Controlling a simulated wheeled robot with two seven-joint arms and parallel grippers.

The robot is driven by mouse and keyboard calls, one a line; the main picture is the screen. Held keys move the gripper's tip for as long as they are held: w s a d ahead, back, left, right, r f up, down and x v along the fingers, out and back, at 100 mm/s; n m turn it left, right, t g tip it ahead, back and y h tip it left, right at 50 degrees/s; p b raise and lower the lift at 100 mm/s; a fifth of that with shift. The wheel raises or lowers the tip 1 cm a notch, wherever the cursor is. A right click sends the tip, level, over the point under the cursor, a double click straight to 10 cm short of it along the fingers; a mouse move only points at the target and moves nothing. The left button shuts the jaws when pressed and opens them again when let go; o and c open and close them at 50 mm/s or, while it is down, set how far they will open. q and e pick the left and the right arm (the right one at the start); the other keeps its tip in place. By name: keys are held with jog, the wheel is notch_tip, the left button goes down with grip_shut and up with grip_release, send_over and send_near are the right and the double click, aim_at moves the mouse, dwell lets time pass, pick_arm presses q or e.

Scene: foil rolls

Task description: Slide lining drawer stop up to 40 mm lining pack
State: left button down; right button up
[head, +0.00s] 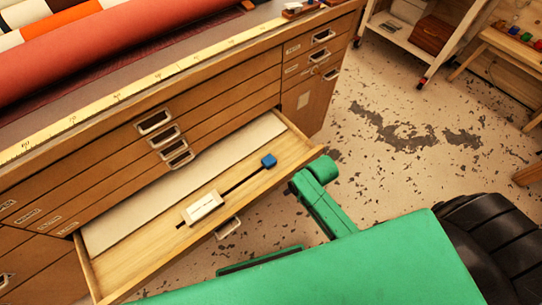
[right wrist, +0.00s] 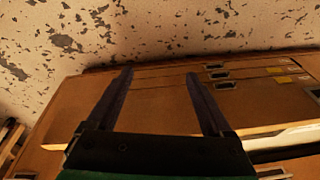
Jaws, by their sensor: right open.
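The lining drawer (head: 125,270) is pulled open in the head view, with a pale lining sheet (head: 180,180) along its back. A dark slot or rail runs along the drawer floor. A blue block (head: 269,160), which looks like the drawer stop, sits at its right end. A white labelled block (head: 202,207), which looks like the lining pack, sits near its left end. A clear gap separates the two. My right gripper (right wrist: 160,75) is open and empty in the right wrist view, in front of brown cabinet panels. Its fingers do not show clearly in the head view. My left gripper is out of view.
The wooden cabinet (head: 110,150) has more closed drawers with metal handles. Fabric rolls (head: 110,50) and a yellow ruler strip (head: 130,94) lie on its top. My green arm covers the lower right. Speckled floor is free right of the cabinet; a white shelf cart (head: 400,35) stands beyond.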

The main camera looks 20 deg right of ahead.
jog(key=w+a+r+n+y+b, duration=0.1)
jog(key=a+r, duration=0.1)
jog(key=r, duration=0.5)
jog(key=a+r+b, duration=0.1)
jog(key=a+r, duration=0.2)
jog(key=r, duration=0.3)
notch_tip(320, 180, up, 5)
jog(key=n+g+h, duration=0.1)
jog(key=g+h, duration=0.1)
jog(key=g, duration=0.1)
send_over(268, 160)
notch_tip(268, 160, down, 14)
jog(key=shift+d+f+b, duration=0.15)
jog(key=shift+f+b, duration=0.05)
jog(key=shift+b, duration=0.8)
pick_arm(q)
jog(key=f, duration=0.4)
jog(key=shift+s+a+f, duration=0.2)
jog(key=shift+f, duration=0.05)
pick_arm(e)
jog(key=shift+c, duration=0.3)
grip_shut()
